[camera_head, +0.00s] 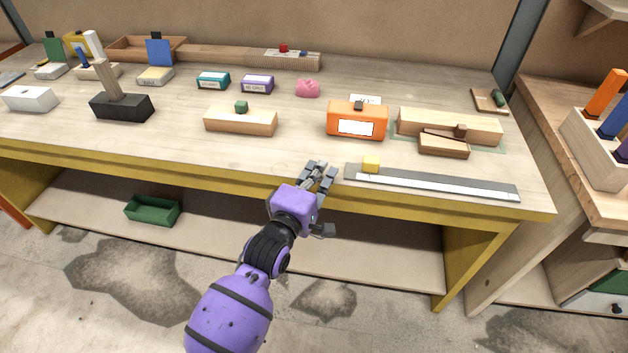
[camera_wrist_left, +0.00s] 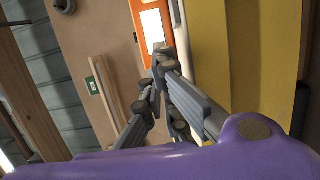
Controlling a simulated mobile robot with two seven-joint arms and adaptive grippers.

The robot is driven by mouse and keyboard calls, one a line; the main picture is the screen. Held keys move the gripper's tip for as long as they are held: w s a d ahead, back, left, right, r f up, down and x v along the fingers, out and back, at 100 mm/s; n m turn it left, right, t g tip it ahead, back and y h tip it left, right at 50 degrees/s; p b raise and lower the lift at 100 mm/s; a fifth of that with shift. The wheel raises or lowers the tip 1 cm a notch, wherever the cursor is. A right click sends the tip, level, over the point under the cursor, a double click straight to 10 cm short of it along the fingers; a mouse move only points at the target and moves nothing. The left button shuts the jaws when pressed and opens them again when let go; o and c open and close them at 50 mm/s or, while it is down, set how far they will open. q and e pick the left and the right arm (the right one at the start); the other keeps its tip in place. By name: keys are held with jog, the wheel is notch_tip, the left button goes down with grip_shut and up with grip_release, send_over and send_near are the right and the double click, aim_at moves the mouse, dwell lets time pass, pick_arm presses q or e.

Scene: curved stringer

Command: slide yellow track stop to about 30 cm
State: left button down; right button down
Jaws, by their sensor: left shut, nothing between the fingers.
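The yellow track stop (camera_head: 371,164) is a small block at the left end of a long, flat grey-and-white track (camera_head: 440,184). The track lies along the front edge of the workbench, at the right. My left gripper (camera_head: 323,170) is just left of the track's left end, above the bench's front edge. It is apart from the stop. Its fingers are closed together with nothing between them, as the left wrist view also shows (camera_wrist_left: 160,70). I cannot make out the stop for certain in that view. My right gripper is not in view.
An orange box (camera_head: 356,121) with a white label stands behind the track. A small wooden block (camera_head: 444,146) and a longer one (camera_head: 450,125) stand right of it. A wooden block (camera_head: 241,121) with a green cube stands further left. Bare bench lies between them and the track.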

aim_at(343, 173)
pick_arm(q)
jog(key=x, duration=0.4)
jog(key=d, duration=0.2)
jog(key=shift+s+d, duration=0.4)
jog(key=shift+d, duration=0.5)
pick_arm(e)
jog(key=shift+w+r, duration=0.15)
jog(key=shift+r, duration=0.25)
pick_arm(q)
jog(key=shift+d+p, duration=0.15)
jog(key=shift+p, duration=0.15)
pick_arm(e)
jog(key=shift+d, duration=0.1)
